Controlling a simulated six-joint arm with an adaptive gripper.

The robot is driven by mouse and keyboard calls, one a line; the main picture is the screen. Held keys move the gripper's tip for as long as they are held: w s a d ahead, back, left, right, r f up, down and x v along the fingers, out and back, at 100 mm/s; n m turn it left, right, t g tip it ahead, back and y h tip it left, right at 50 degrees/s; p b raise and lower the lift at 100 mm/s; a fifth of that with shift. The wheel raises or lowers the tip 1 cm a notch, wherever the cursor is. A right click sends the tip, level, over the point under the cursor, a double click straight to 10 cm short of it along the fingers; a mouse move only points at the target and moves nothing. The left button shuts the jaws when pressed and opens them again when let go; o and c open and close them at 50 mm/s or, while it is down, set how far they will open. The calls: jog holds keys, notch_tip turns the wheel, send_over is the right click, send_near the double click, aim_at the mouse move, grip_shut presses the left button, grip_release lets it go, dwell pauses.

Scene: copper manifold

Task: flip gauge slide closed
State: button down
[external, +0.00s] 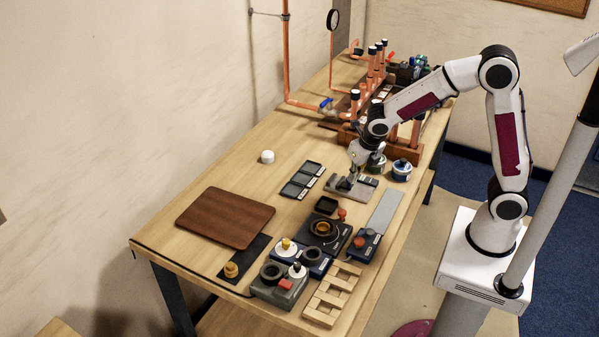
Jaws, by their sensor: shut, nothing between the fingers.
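My gripper (347,183) is shut and points down at a small grey plate-like fixture (364,194) near the middle of the table. Its fingertips are at or just above small dark parts on that fixture; I cannot tell whether they touch. The fixture may be the gauge with the slide, but it is too small to be sure. The slide's position is hidden or too small to read. A round dial (333,19) is on the copper pipe at the back wall.
A brown board (225,217), several knob and button boxes (280,287) and a wooden slotted block (332,295) are in front. Copper pipes and jars (401,169) stand behind. The table's left middle is mostly clear.

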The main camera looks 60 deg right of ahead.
jog(key=shift+f, duration=0.15)
jog(key=shift+s+a, duration=0.35)
jog(key=shift+s, duration=0.25)
jog(key=shift+s+a+r, duration=0.25)
jog(key=shift+s+a, duration=0.1)
jog(key=shift+s, duration=0.3)
jog(key=shift+s+a+r, duration=0.25)
jog(key=shift+s+a, duration=0.05)
jog(key=shift+s, duration=0.3)
jog(key=v, duration=1)
jog(key=shift+w+d, duration=0.1)
